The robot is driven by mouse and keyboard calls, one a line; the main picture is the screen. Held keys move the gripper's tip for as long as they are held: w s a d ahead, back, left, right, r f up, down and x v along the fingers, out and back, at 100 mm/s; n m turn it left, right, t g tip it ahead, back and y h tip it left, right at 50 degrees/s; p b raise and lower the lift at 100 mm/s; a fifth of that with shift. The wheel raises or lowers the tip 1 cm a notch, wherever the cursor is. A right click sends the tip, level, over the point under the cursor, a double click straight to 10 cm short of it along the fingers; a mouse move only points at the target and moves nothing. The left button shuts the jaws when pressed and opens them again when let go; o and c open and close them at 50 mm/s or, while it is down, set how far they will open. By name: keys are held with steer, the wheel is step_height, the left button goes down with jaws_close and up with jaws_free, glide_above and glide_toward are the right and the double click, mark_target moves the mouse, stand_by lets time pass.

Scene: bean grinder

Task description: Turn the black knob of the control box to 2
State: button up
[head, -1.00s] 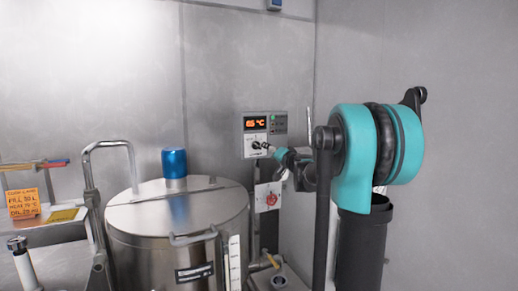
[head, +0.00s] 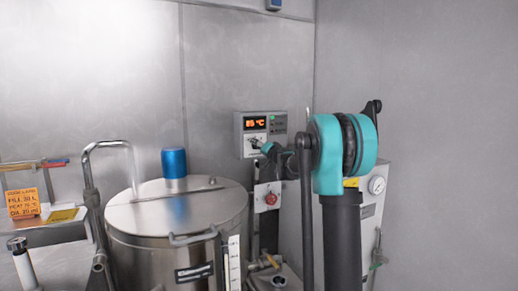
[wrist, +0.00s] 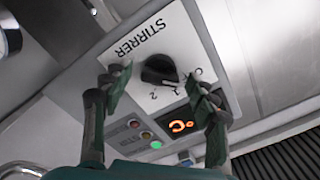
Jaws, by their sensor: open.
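The control box (head: 262,125) is on the back wall in the head view, with an orange lit display. In the wrist view its white plate is upside down and reads STIRRER, with the marks 1 and 2 beside the black knob (wrist: 160,69). I cannot tell for sure which mark the knob points at. My gripper (wrist: 158,92) is open, its two fingers apart on either side of the knob in the picture; I see no contact. In the head view my gripper (head: 268,152) is in front of the box's lower part and partly hides it.
A steel kettle (head: 150,225) with a blue cylinder (head: 174,163) on its lid stands left of the box. A red button (head: 271,199) is below the box. A grey box with a gauge (head: 377,185) is at right. Green and red lights (wrist: 155,144) sit beside the display (wrist: 181,126).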

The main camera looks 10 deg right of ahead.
steer(key=c, duration=1.2)
steer(key=shift+o, duration=0.2)
steer(key=shift+m, duration=8.9)
steer(key=o, duration=1.2)
steer(key=shift+c, duration=0.2)
